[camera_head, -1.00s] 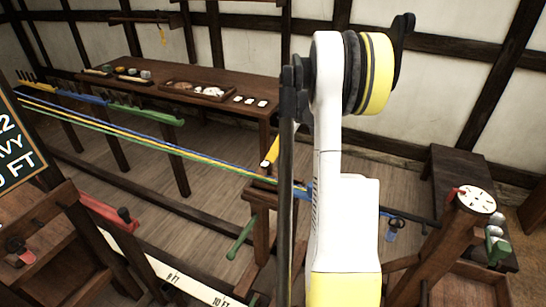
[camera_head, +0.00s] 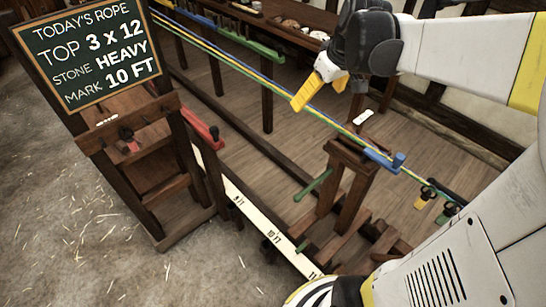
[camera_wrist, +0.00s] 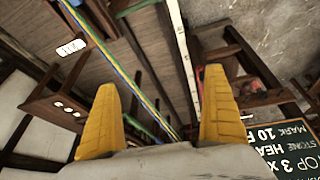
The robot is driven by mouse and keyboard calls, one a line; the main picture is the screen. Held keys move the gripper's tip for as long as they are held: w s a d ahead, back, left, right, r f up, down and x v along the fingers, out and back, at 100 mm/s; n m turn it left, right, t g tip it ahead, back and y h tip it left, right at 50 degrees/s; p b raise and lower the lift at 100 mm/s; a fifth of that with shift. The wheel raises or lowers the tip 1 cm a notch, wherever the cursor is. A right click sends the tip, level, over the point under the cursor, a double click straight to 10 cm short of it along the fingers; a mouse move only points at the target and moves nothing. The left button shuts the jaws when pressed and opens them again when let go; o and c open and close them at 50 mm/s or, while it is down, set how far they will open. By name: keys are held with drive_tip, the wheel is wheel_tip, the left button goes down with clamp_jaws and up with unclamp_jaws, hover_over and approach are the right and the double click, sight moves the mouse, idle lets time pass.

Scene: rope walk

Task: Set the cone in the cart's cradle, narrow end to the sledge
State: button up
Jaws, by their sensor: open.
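My gripper (camera_head: 320,92) is open above the strands, left of and above a wooden stand (camera_head: 346,190) that looks like the cart. In the wrist view its yellow fingers (camera_wrist: 162,80) are spread apart with nothing between them. I cannot pick out the cone in the current views. The sledge cannot be made out now either.
Blue, yellow and green strands (camera_head: 275,82) run past the stand. A chalkboard (camera_head: 88,50) reads top 3 x 12, stone heavy, mark 10 ft. A marked white rail (camera_head: 262,227) lies below. A bench (camera_head: 322,22) with a tray stands behind. Straw-strewn floor at left is open.

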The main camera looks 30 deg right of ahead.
drive_tip(key=s+a+f+t, duration=0.1)
drive_tip(key=s+a, duration=0.5)
drive_tip(key=a, duration=0.3)
drive_tip(key=s+a+f+m+t, duration=0.1)
drive_tip(key=s+a, duration=0.5)
drive_tip(key=a, duration=0.3)
drive_tip(key=shift+s+a+f+t, duration=0.3)
drive_tip(key=shift+a, duration=0.1)
drive_tip(key=shift+d, duration=0.1)
